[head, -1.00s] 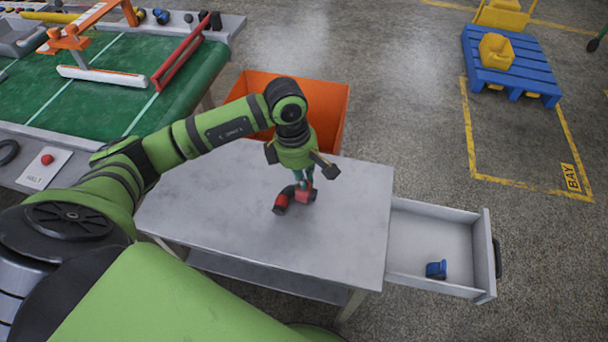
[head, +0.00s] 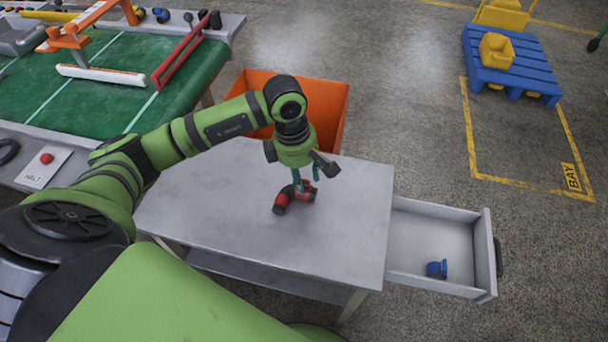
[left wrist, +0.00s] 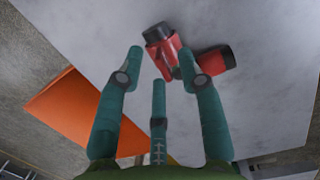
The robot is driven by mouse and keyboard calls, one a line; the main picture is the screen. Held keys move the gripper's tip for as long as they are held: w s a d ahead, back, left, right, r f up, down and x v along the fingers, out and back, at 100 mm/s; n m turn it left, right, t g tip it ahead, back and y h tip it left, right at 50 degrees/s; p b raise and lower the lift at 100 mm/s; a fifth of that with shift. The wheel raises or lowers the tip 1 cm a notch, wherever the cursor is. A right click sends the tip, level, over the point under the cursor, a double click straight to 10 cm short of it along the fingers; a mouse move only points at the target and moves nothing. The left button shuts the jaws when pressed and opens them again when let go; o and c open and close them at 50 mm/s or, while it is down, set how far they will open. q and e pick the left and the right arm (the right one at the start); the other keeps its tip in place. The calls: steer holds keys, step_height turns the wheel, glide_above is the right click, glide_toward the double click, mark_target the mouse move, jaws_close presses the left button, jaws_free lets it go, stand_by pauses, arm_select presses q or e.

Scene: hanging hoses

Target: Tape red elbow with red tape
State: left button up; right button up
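The red elbow (head: 293,197) lies on the grey metal table, a bent red piece with black ends. In the left wrist view the red elbow (left wrist: 185,60) is just beyond the fingertips, one black end at the top and the other at the right. My left gripper (head: 306,181) points down close above it. Its teal fingers are spread, and in the left wrist view the left gripper (left wrist: 160,65) shows nothing clasped between them. I cannot make out a separate roll of red tape. My right gripper is out of view.
The grey table (head: 215,220) is otherwise bare. An open white drawer (head: 420,225) at its right holds a small blue item (head: 437,269). An orange bin (head: 330,105) stands behind the table. A green conveyor (head: 115,85) is at the left. A blue pallet (head: 515,70) lies far right.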

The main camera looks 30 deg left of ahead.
arm_select(q)
step_height(320, 180, up, 11)
steer(key=a, duration=0.1)
steer(key=shift+s+a+r, duration=0.15)
steer(key=shift+s+a, duration=0.05)
steer(key=shift+a, duration=0.2)
